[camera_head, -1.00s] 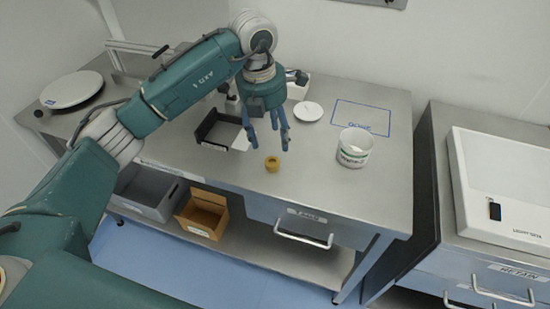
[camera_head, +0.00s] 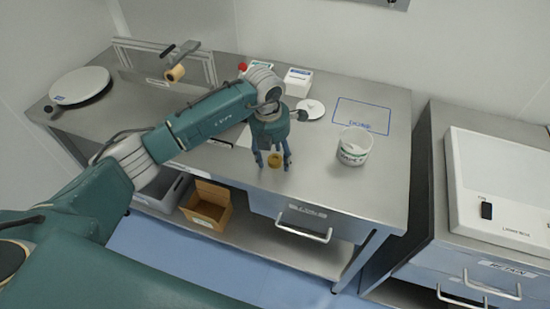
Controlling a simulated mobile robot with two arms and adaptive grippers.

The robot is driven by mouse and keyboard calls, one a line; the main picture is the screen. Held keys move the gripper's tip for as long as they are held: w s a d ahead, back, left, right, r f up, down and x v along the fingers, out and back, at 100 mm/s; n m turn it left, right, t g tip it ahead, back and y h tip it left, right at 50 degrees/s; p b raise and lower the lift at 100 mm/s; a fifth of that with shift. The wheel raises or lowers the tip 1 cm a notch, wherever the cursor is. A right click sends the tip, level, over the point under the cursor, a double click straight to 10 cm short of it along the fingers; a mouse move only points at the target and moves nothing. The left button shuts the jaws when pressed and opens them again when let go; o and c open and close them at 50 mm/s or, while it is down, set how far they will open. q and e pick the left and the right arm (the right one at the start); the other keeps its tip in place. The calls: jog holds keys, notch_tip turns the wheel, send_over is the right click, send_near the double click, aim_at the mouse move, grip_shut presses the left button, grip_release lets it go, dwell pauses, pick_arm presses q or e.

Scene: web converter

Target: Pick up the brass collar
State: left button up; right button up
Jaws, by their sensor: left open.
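The brass collar (camera_head: 275,160) is a small yellow ring on the steel bench, near its front edge. My left gripper (camera_head: 274,164) points down over it, with blue fingers apart on either side of the collar. The fingers partly cover the collar's edges. I cannot tell whether they touch it. My right gripper is not in view.
A white tub (camera_head: 354,147) stands to the right of the collar, near a blue marked rectangle (camera_head: 362,115). A white disc (camera_head: 310,109) and white boxes (camera_head: 298,82) lie behind. Bare bench lies between collar and tub.

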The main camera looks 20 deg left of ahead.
pick_arm(q)
grip_shut()
